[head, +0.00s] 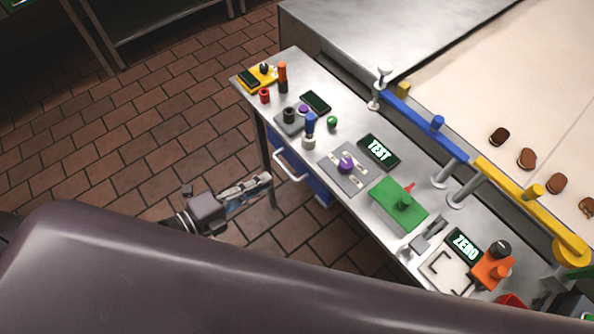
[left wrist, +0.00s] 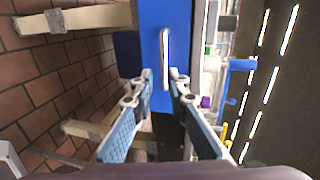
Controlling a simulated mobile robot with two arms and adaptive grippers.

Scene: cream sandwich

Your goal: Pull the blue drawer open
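The blue drawer (head: 319,187) sits under the metal work table, and its front appears flush with the table frame. Its pale bar handle (head: 289,166) is on the front. In the left wrist view the blue drawer front (left wrist: 180,22) is straight ahead, with the handle (left wrist: 165,50) running up and down the picture. My left gripper (head: 268,180) is beside the handle in the head view. In the left wrist view its two fingers (left wrist: 161,80) are apart, with the handle's lower end between the tips; contact is not clear. My right gripper is not in view.
The metal table top (head: 340,118) carries several small devices, including a TEST display (head: 378,152), a green block (head: 398,204) and a ZERO display (head: 464,246). A conveyor (head: 470,90) with brown biscuits runs behind it. The tiled floor (head: 160,130) in front is clear.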

